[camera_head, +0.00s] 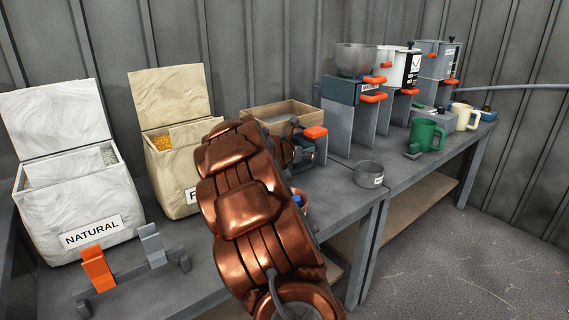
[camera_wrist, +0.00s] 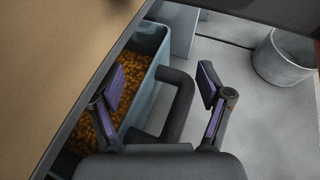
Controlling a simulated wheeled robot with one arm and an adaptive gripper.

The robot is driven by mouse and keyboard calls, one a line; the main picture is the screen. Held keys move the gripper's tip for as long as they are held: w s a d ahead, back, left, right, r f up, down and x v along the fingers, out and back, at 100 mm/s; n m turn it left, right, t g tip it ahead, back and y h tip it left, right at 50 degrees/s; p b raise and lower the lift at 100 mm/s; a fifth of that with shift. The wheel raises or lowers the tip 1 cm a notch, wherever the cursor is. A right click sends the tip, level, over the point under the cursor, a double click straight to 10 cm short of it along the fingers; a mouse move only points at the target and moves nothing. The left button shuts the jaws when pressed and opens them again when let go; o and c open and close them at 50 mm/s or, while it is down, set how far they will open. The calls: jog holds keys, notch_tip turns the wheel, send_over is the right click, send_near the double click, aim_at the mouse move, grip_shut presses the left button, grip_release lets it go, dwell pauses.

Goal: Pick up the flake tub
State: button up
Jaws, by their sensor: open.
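In the wrist view, a grey-blue tub (camera_wrist: 151,55) filled with orange-brown flakes sits at left centre, its far-left side partly covered by a tan surface. Its dark handle (camera_wrist: 182,105) sticks out to the right. My gripper (camera_wrist: 160,88) is open, with one finger over the tub's flakes side and the other to the right of the handle. The handle shows between the fingers; I see no firm contact. In the head view, my copper arm hides most of the gripper and the tub.
A grey cup (camera_head: 369,175) stands to the right, also in the wrist view (camera_wrist: 284,58). Left are the NATURAL bin (camera_head: 75,205) and a tan bin (camera_head: 174,180). An orange-and-grey rack (camera_head: 125,270) is in front. Dispensers (camera_head: 357,95) and a green mug (camera_head: 425,135) stand further right.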

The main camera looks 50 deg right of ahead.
jog(key=shift+d+f, duration=0.1)
jog(key=shift+d, duration=0.15)
grip_shut()
dwell(0.5)
dwell(0.5)
